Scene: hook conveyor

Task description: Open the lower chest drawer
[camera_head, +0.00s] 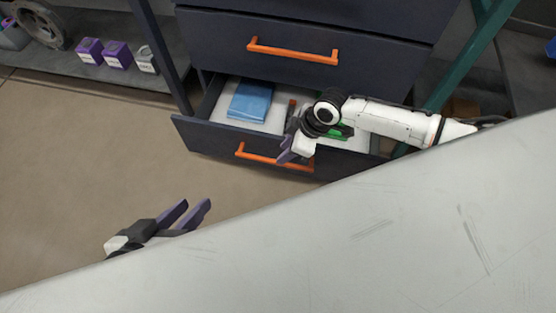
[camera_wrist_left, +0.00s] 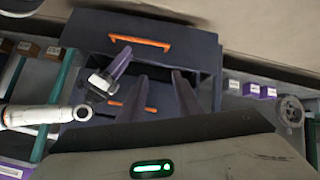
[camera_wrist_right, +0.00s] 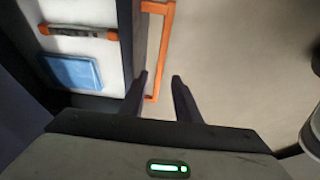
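The lower chest drawer (camera_head: 215,140) is pulled out, showing its inside, in the head view. Its orange handle (camera_head: 255,155) is on the front; it also shows in the left wrist view (camera_wrist_left: 140,42) and the right wrist view (camera_wrist_right: 164,8). My right gripper (camera_head: 285,157) is at the right part of this handle. Its fingers (camera_wrist_right: 160,80) are apart, with the handle end showing between them; contact cannot be told. My left gripper (camera_head: 190,208) is open and empty beside the near grey surface, away from the chest.
A blue box (camera_head: 250,100) and an orange-and-dark tool (camera_wrist_right: 78,32) lie in the drawer. The drawer above, with an orange handle (camera_head: 293,52), is shut. A large grey surface (camera_head: 350,240) fills the foreground. A shelf at left holds purple boxes (camera_head: 118,56). Floor before the drawer is clear.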

